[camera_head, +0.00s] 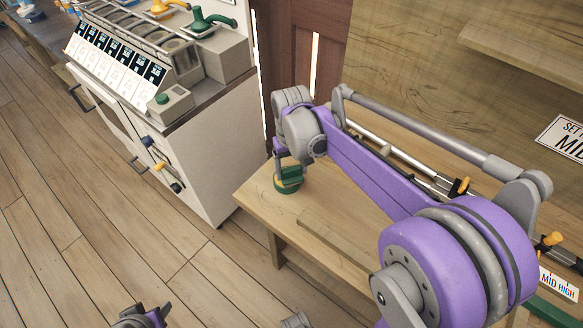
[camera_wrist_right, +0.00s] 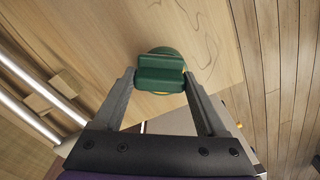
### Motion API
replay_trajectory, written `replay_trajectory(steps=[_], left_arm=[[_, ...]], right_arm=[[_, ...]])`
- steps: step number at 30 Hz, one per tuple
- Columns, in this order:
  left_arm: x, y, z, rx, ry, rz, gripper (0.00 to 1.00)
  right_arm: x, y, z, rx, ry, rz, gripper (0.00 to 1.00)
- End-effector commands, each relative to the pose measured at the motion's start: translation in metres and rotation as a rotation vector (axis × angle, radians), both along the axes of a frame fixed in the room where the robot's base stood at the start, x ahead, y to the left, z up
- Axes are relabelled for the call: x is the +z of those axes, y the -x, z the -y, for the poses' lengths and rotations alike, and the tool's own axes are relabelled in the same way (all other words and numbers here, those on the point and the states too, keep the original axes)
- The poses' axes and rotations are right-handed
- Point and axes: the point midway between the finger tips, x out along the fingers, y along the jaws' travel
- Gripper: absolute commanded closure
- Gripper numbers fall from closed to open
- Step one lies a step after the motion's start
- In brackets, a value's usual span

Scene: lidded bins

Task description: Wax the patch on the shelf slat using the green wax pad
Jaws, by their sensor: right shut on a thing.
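The green wax pad (camera_head: 288,180) is near the far left corner of the wooden bench in the head view. My right gripper (camera_head: 285,168) is shut on its green handle. In the right wrist view the pad (camera_wrist_right: 160,72) sits between the two fingers of the right gripper (camera_wrist_right: 160,85), with its round base over pale wood. I cannot tell whether its base touches the wood. A flat wooden slat (camera_head: 335,238) lies along the bench's front; I cannot make out a distinct patch on it. A dark and purple part of my left gripper (camera_head: 142,318) shows at the bottom edge, its jaws unclear.
The bench top (camera_head: 258,195) carries metal rods (camera_head: 385,150) on wood blocks behind my right arm. A white cabinet (camera_head: 215,150) with a row of bins (camera_head: 120,60) stands to the left. A wall shelf (camera_head: 530,50) is at upper right. The floor at left is clear.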

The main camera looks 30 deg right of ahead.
Motion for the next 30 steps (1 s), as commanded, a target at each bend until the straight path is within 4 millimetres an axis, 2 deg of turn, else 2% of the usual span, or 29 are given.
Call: replay_trajectory(steps=[30], left_arm=[[-0.0068,0.0010,0.0000,0.000,0.000,-0.002,0.50]], right_arm=[[-0.0100,0.0000,0.0000,0.000,0.000,0.000,0.70]])
